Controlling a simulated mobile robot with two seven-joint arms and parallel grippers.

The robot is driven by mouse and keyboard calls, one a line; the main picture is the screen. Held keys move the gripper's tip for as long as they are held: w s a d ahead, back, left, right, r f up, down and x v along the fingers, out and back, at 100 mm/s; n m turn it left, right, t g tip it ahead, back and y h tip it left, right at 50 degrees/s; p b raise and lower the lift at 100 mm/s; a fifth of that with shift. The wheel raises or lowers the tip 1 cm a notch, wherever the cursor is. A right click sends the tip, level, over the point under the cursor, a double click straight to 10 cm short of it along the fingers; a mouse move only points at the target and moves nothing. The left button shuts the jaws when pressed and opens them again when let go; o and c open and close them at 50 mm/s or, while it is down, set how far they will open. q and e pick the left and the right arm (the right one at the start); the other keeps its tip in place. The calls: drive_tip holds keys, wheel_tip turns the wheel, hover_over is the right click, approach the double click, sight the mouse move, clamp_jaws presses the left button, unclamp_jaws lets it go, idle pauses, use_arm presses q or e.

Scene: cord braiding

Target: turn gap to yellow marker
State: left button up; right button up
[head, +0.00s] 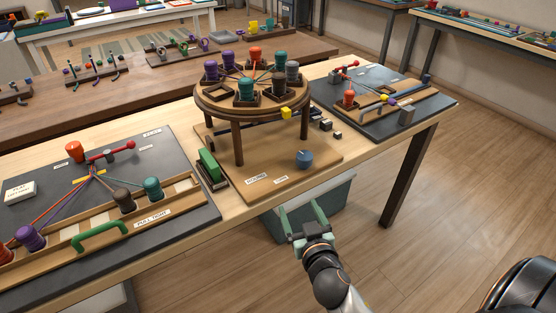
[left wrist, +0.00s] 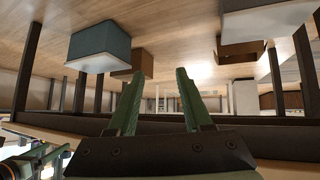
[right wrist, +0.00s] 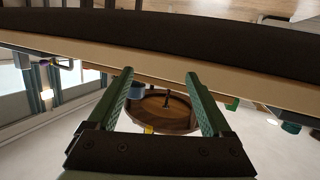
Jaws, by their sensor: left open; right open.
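The round braiding disk (head: 250,101) stands on legs on the table and carries several bobbins in wooden holders. The yellow marker (head: 286,113) is on its front right rim. An empty-looking holder (head: 218,91) is at the disk's front left, between a purple bobbin (head: 211,71) and a teal bobbin (head: 246,89). My right gripper (head: 301,211) is open and empty, off the table's front edge, below and apart from the disk. The disk's underside (right wrist: 175,118) shows between its fingers in the right wrist view. My left gripper (left wrist: 156,78) is open and empty, outside the head view.
A dark board (head: 185,222) with bobbins and a green handle (head: 99,235) is at left. Another board (head: 365,122) is at right. The floor right of the table is clear.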

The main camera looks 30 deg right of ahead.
sight(304, 161)
drive_tip(key=w+d+r+m+t+h, duration=0.1)
drive_tip(key=w+d+r+m+h, duration=0.1)
drive_tip(key=d+r+h, duration=0.3)
drive_tip(key=shift+y, duration=0.9)
drive_tip(key=x, duration=0.4)
drive_tip(key=a+x, duration=0.1)
drive_tip(key=x, duration=0.2)
drive_tip(key=r+p+x, duration=0.1)
drive_tip(key=x, duration=0.3)
drive_tip(key=shift+w+r, duration=0.1)
drive_tip(key=shift+w, duration=0.5)
clamp_jaws()
